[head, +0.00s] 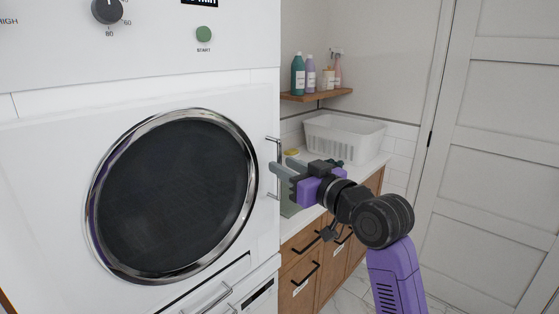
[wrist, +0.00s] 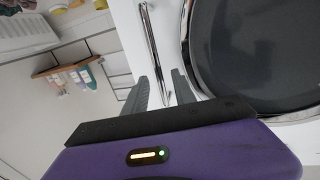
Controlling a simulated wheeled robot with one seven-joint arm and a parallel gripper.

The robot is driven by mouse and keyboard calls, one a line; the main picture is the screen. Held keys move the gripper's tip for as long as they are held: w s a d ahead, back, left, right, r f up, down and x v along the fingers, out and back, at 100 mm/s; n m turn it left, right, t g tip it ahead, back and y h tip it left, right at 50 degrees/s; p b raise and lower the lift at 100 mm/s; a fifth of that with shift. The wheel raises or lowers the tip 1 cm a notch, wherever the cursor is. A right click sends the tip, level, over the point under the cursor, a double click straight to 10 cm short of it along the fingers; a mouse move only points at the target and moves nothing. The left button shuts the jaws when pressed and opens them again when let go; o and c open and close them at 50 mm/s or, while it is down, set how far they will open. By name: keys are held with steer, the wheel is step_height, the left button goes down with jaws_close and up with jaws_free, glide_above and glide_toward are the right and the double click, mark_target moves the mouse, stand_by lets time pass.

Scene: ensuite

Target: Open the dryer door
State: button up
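The dryer door (head: 50,190) is white with a round dark window (head: 175,195) in a chrome ring, and looks closed. Its slim metal handle (head: 279,148) stands upright at the door's right edge. My gripper (head: 281,165) is at the handle from the right, its grey fingers partly covering the bar's middle. In the wrist view, my gripper (wrist: 160,75) is open, with one finger on each side of the handle (wrist: 151,40). The bar runs between the fingertips, and a gap shows on both sides. The window (wrist: 245,45) is to the right there.
A white counter (head: 372,170) with wooden drawers (head: 300,275) stands right of the dryer, close under my arm. A white basket (head: 343,137) sits on it. A shelf (head: 315,95) with bottles is above. Another appliance with a handle (head: 215,298) is below the dryer.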

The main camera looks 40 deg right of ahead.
steer(key=shift+w+d, duration=0.2)
steer(key=shift+w, duration=1.25)
jaws_close()
stand_by(0.3)
